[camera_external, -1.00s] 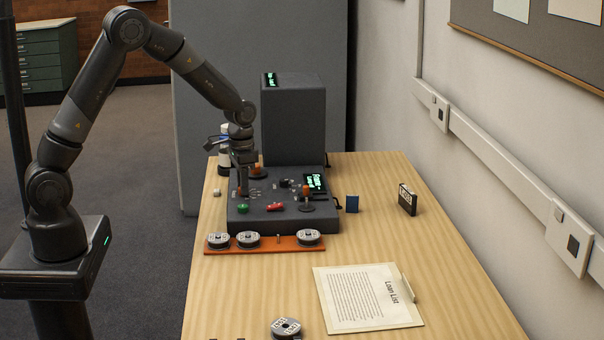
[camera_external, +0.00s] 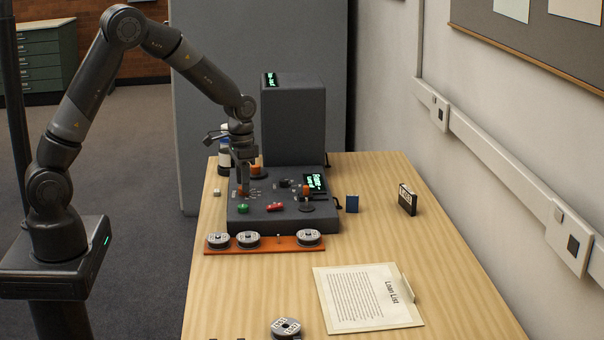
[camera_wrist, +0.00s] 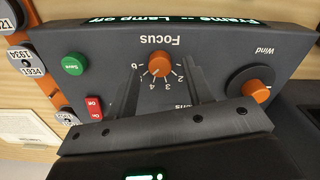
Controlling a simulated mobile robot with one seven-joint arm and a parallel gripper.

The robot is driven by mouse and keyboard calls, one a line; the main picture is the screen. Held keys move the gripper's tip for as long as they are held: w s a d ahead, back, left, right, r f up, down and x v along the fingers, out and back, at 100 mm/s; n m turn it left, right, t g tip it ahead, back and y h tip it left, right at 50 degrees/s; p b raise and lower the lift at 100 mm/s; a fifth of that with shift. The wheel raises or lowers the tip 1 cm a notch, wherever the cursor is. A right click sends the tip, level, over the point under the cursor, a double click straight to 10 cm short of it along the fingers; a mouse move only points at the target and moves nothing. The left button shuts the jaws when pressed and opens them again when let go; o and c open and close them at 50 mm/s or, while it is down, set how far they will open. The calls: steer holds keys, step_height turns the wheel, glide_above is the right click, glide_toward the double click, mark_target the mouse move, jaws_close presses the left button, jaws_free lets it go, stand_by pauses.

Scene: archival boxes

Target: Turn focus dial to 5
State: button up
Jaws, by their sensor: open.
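The orange focus dial (camera_wrist: 160,64) is on a dark grey console (camera_external: 258,214), under an upside-down "Focus" label in the wrist view. Small numbers ring its near side there; I cannot tell which number it points to. My gripper (camera_wrist: 161,72) is open, its two dark fingers on either side of the dial in that view. I cannot tell whether they touch it. In the external view my gripper (camera_external: 243,187) points down over the left part of the console, hiding part of the dial.
The wrist view shows an orange Wind knob (camera_wrist: 256,91) at right, a green Save button (camera_wrist: 74,64) and a red ON switch (camera_wrist: 93,107) at left. A tall grey housing (camera_external: 293,120) stands behind the console. A reel rack (camera_external: 265,245) lies in front.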

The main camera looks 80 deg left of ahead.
step_height(320, 180, up, 9)
steer(key=shift+r, duration=0.2)
stand_by(0.5)
steer(key=s+d+r+m+t, duration=0.1)
steer(key=s+d+r, duration=0.3)
steer(key=d+r, duration=0.25)
steer(key=s+d+r+t, duration=0.2)
steer(key=s+d+r, duration=0.3)
steer(key=d, duration=0.3)
steer(key=s+d+m+t, duration=0.1)
steer(key=s+d, duration=0.4)
steer(key=s, duration=0.2)
steer(key=s+d+r+m+t, duration=0.1)
steer(key=s+d, duration=0.4)
steer(key=s, duration=0.2)
steer(key=shift+s+d+r+t, duration=0.15)
steer(key=shift+s+d+t, duration=0.15)
steer(key=shift+s, duration=0.1)
